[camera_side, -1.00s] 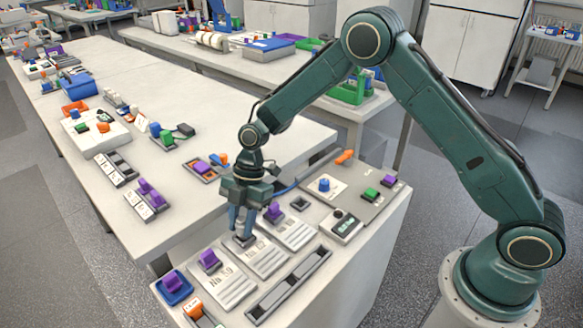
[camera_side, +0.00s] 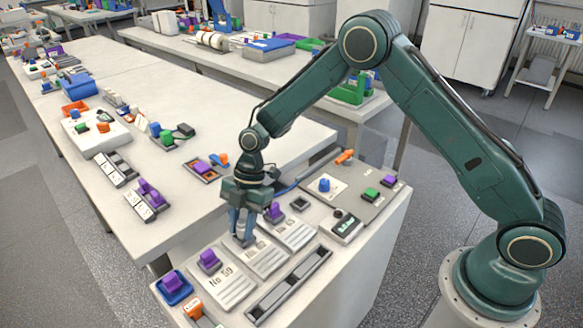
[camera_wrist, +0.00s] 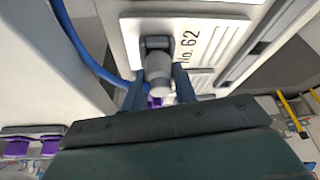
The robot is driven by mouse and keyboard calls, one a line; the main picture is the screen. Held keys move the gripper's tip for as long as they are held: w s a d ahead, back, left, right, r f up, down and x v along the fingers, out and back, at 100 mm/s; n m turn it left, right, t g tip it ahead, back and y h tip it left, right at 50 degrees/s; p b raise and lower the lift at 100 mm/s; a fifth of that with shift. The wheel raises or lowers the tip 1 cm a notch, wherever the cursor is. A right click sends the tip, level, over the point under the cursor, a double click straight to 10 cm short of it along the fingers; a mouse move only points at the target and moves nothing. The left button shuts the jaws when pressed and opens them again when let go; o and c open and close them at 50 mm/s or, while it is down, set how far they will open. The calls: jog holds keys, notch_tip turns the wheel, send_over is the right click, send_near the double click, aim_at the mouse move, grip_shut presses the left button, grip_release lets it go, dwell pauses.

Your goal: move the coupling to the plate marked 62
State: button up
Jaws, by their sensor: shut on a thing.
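The plate marked 62 (camera_wrist: 205,25) is a pale plate with dark print and ribbed lines, seen in the wrist view. It is the middle plate of three in the side view (camera_side: 268,260). My gripper (camera_side: 242,238) points down at the far end of this plate. In the wrist view my gripper (camera_wrist: 161,88) has its fingers on either side of a grey cylinder, which I take as the coupling (camera_wrist: 159,72). It is shut on it. The coupling overlaps a dark grey fitting on the plate; whether it is seated there I cannot tell. In the side view the fingers mostly hide it.
The plate marked 59 (camera_side: 228,287) lies to the left with a purple part (camera_side: 209,261) on it. Another plate (camera_side: 296,234) lies to the right, near a purple part (camera_side: 274,211). A grey slotted rail (camera_side: 290,284) runs along the front. A blue cable (camera_wrist: 92,55) passes close by.

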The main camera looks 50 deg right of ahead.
jog(key=o, duration=1.1)
jog(key=shift+f, duration=0.1)
jog(key=v, duration=1.4)
jog(key=shift+d, duration=0.1)
